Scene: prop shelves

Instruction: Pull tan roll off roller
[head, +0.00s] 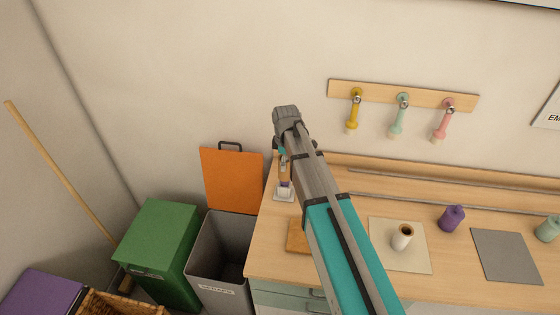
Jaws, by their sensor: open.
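I cannot clearly pick out a tan roll on a roller. A small upright piece with a purple band (284,186) stands on a pale base at the bench's left end, partly covered by my arm. A short cream roll with a dark, brownish centre (402,236) stands upright on a cream mat (418,262). A purple roll (452,219) and a mint roll (549,230) stand farther right.
The wooden workbench (470,292) has a bare grey mat (507,256) and an orange-tan board (298,236) partly behind my arm. Yellow, mint and pink handled tools hang on a wall rail (380,92). An open grey bin (220,273) and a green bin (157,242) stand left.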

